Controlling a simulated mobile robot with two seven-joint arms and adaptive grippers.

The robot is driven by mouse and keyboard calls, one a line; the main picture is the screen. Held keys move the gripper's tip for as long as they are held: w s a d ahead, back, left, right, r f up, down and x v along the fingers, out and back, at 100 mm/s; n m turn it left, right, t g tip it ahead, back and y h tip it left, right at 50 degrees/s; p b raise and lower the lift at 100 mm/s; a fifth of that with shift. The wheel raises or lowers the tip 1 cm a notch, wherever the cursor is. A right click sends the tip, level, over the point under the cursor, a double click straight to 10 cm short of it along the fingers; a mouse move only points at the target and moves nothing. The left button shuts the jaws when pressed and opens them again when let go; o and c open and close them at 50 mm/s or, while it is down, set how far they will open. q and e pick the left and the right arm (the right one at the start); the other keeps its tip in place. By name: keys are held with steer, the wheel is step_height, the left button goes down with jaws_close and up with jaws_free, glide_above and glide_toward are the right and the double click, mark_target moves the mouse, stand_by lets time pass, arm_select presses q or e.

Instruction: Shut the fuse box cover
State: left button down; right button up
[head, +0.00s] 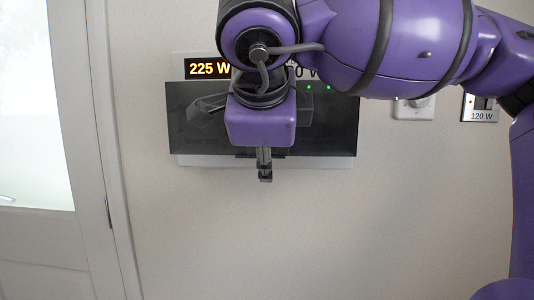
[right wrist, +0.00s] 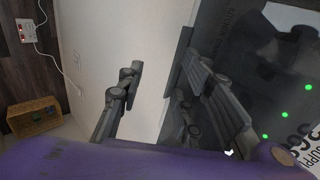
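The fuse box (head: 180,161) is a white housing on the wall, with a lit "225 W" display at its top. Its dark, see-through cover (head: 335,130) hangs down over the front; I cannot tell if a gap is left behind it. The cover also fills the right of the right wrist view (right wrist: 240,50). My right gripper (head: 265,176) is in front of the cover's lower middle, fingers reaching past its lower edge. Contact with the cover is unclear. My left gripper is out of view.
A wall dial (head: 414,107) and a switch plate marked "120 W" (head: 480,108) are to the right of the box. A white door (head: 45,240) is on the left. The wall below the box is clear. A wicker box (right wrist: 34,115) shows in the right wrist view.

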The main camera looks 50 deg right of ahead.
steer(key=shift+f, duration=0.55)
steer(key=v, duration=1.3)
steer(key=shift+w+d+r, duration=0.2)
steer(key=shift+d+r, duration=0.05)
steer(key=shift+f, duration=0.1)
